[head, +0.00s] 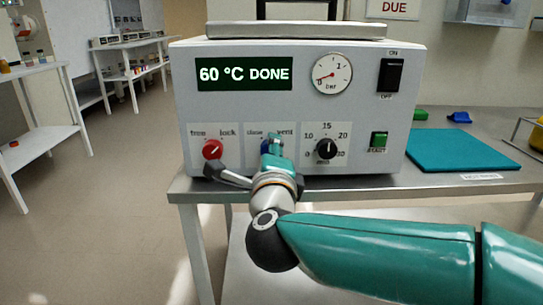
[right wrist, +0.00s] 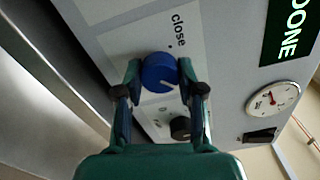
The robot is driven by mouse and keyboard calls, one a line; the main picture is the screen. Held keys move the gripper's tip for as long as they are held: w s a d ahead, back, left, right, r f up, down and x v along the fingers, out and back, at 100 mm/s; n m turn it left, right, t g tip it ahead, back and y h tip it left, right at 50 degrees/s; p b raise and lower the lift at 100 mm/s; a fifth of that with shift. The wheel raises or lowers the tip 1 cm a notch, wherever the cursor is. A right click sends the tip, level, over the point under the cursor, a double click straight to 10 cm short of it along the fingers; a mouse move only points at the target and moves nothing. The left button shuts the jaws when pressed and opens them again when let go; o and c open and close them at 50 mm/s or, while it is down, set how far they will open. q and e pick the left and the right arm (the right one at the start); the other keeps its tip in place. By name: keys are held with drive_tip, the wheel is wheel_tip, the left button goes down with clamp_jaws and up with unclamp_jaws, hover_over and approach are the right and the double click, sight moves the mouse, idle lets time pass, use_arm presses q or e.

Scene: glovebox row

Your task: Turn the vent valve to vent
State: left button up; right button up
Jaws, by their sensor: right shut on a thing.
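The blue vent valve knob (right wrist: 160,72) sits on the front panel of a grey oven, under a close/vent label plate (head: 258,134). My right gripper (head: 271,146) reaches it from the front. In the right wrist view, its two fingers (right wrist: 160,85) are shut on the knob's sides. The knob's white mark points away from the "close" dot, toward the lower right of that view. The "vent" word is hidden there by a finger, but shows in the head view. My left gripper is not in view.
The oven (head: 300,100) reads "60 °C DONE". A red free/lock knob (head: 212,149) is left of the valve, a black timer dial (head: 326,149) right. The pressure gauge (head: 332,74) needle is near 0. A teal mat (head: 460,150) lies on the bench at right.

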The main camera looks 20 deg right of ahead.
drive_tip(key=shift+f, duration=0.35)
drive_tip(key=o, duration=1.1)
drive_tip(key=shift+d+r, duration=0.1)
drive_tip(key=shift+o, duration=0.2)
drive_tip(key=shift+r, duration=0.1)
drive_tip(key=shift+s, duration=0.1)
drive_tip(key=v, duration=1.2)
